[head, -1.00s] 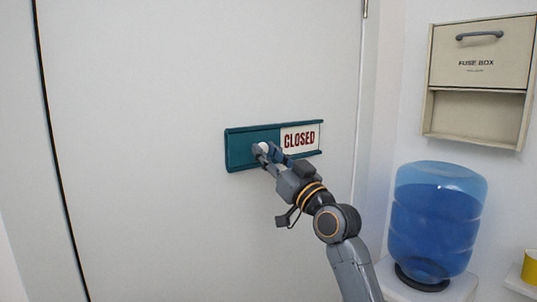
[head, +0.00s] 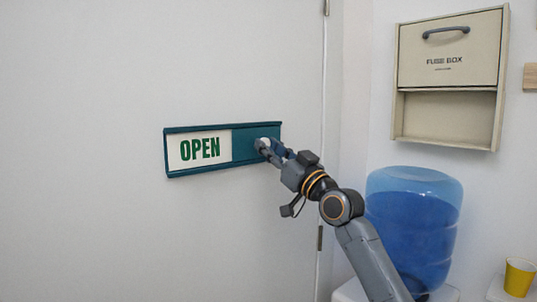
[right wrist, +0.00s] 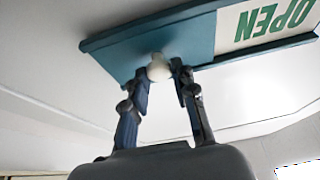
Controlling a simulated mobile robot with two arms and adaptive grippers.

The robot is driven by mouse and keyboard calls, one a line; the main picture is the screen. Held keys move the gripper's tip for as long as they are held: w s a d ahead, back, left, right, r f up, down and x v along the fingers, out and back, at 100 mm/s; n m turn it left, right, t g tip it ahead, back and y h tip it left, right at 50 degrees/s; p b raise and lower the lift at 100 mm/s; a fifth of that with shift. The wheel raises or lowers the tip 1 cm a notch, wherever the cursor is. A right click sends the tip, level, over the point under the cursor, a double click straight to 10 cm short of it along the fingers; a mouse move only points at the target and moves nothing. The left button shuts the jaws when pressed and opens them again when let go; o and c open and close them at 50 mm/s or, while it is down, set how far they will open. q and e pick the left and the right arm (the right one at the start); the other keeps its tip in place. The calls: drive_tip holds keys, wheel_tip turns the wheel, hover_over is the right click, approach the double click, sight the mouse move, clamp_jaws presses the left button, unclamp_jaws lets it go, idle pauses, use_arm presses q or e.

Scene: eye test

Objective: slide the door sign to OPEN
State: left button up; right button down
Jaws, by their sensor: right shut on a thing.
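The door sign (head: 198,149) is a long teal rail on the white door. Its left part reads OPEN in green on white, and a teal slider panel (head: 245,146) covers its right part. In the right wrist view the OPEN lettering (right wrist: 268,22) appears upside down beside the teal panel (right wrist: 200,38). A white round knob (right wrist: 158,68) sticks out of the panel near its right end. My right gripper (head: 265,147) is shut on this knob, with one finger on each side of it in the wrist view (right wrist: 160,80). My left gripper is in neither view.
A beige fuse box (head: 447,105) with a grey handle hangs on the wall at right. Below it stand a blue water bottle (head: 412,215), partly behind my right arm, and a yellow cup (head: 519,277). The door (head: 90,220) left of and below the sign is clear.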

drive_tip(key=shift+d+r, duration=0.15)
drive_tip(key=c, duration=1.5)
unclamp_jaws()
drive_tip(key=o, duration=0.4)
drive_tip(key=shift+w+d, duration=0.15)
drive_tip(key=v, duration=1.2)
